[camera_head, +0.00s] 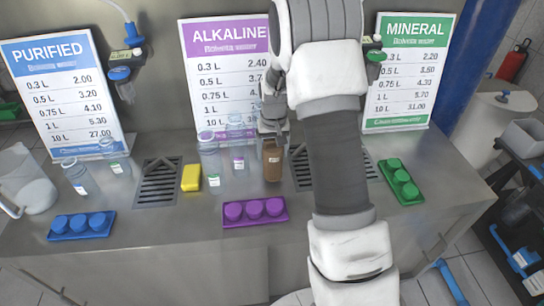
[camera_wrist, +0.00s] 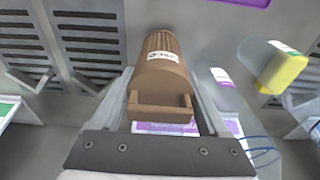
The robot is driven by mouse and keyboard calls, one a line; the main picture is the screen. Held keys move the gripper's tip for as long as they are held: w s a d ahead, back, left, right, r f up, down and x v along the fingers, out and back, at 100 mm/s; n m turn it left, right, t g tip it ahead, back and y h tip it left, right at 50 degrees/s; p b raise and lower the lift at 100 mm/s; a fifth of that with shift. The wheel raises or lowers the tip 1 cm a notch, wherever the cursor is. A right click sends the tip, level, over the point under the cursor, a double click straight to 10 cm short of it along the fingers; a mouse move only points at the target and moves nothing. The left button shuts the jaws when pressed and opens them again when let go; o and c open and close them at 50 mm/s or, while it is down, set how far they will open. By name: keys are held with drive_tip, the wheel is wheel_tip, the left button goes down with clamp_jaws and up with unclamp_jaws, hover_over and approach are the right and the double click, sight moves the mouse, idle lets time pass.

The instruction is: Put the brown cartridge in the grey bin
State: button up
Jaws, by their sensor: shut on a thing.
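The brown cartridge (camera_head: 272,164) is upright at the middle of the steel counter, below my gripper (camera_head: 271,138). I cannot tell if its base touches the counter. In the wrist view my gripper (camera_wrist: 163,82) is shut on the brown cartridge (camera_wrist: 162,62), which has a ribbed end and a small white label. A grey open-topped box (camera_head: 525,138), likely the grey bin, stands at the far right on a dark cart, well away from my gripper.
Clear bottles (camera_head: 209,160) and a yellow sponge (camera_head: 191,178) stand left of the cartridge. A purple cap tray (camera_head: 255,211) lies in front; blue (camera_head: 81,226) and green (camera_head: 401,181) trays lie at the sides. Price signs (camera_head: 230,75) stand behind.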

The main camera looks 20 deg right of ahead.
drive_tip(key=shift+f, duration=1.1)
drive_tip(key=shift+f, duration=0.25)
drive_tip(key=o, duration=1.3)
drive_tip(key=shift+r, duration=0.1)
drive_tip(key=shift+o, duration=0.2)
drive_tip(key=shift+r, duration=0.15)
